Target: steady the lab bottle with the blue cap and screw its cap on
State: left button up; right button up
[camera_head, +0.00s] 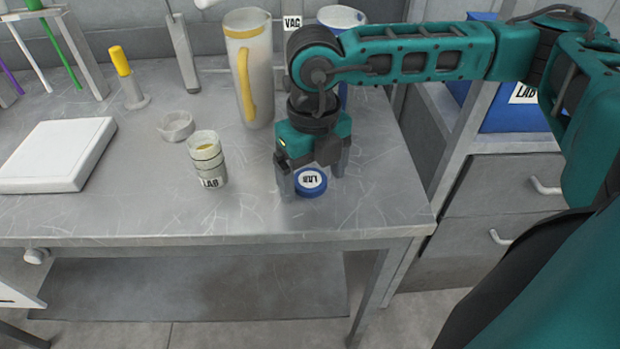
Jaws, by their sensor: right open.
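The blue cap (311,183) lies on the metal bench, its white "LAB" label facing up. An open, pale bottle (208,162) with a "LAB" label stands upright to the left of the cap, apart from it. Its mouth is uncovered and something yellowish shows inside. My right gripper (311,175) points down over the cap, with one finger on its left and the other at its right rear. It is open; whether a finger touches the cap cannot be told. My left gripper is not in view.
A clear shallow dish (176,126) sits behind the bottle. A tall jug (248,70) with a yellow handle stands behind my right gripper. A white flat box (58,156) lies at left. The bench front (150,215) is clear.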

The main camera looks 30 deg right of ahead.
jog(key=shift+c, duration=0.2)
jog(key=c, duration=1.1)
